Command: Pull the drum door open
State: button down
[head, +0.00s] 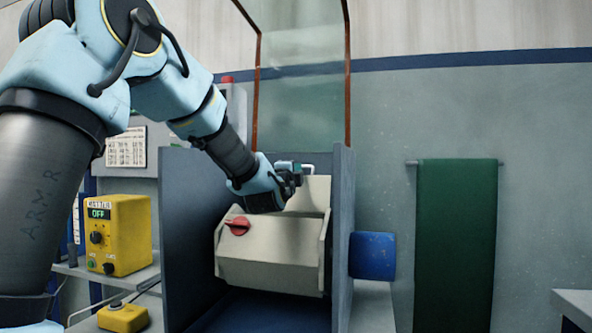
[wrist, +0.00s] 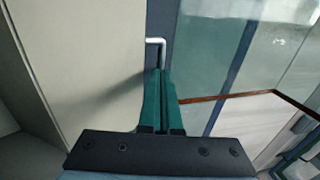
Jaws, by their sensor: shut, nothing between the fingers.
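The drum (head: 270,275) is a cream, box-like body with a red knob (head: 238,225), set between blue side walls. Its cream door (head: 316,190) stands raised at the back of the drum's top, with a dark gap below part of it. A bent metal handle (head: 308,168) sticks out near the door's top. In the wrist view the door (wrist: 85,60) fills the left side and the handle (wrist: 156,42) lies just beyond my fingertips. My gripper (head: 297,170) is shut and empty beside the handle; its green fingers (wrist: 160,72) are together. Whether they touch the handle I cannot tell.
A clear orange-edged screen (head: 300,100) rises behind the drum. A yellow control box (head: 118,235) reading OFF stands left, with a smaller yellow box (head: 123,318) below. A blue pad (head: 372,256) and a green towel (head: 455,245) are right.

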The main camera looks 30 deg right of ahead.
jog(key=shift+w+d+r+p, duration=0.2)
jog(key=shift+p, duration=0.45)
jog(key=shift+w+d+r+g+y+p, duration=0.1)
jog(key=shift+w+d+g+y+p, duration=0.5)
jog(key=shift+p, duration=0.6)
jog(key=w+d+f+g+y+p, duration=0.3)
jog(key=f+g+p, duration=0.1)
jog(key=p, duration=0.5)
jog(key=shift+w+d+f+y+p, duration=0.15)
jog(key=shift+w+d+y+p, duration=0.05)
jog(key=shift+w+y+p, duration=0.2)
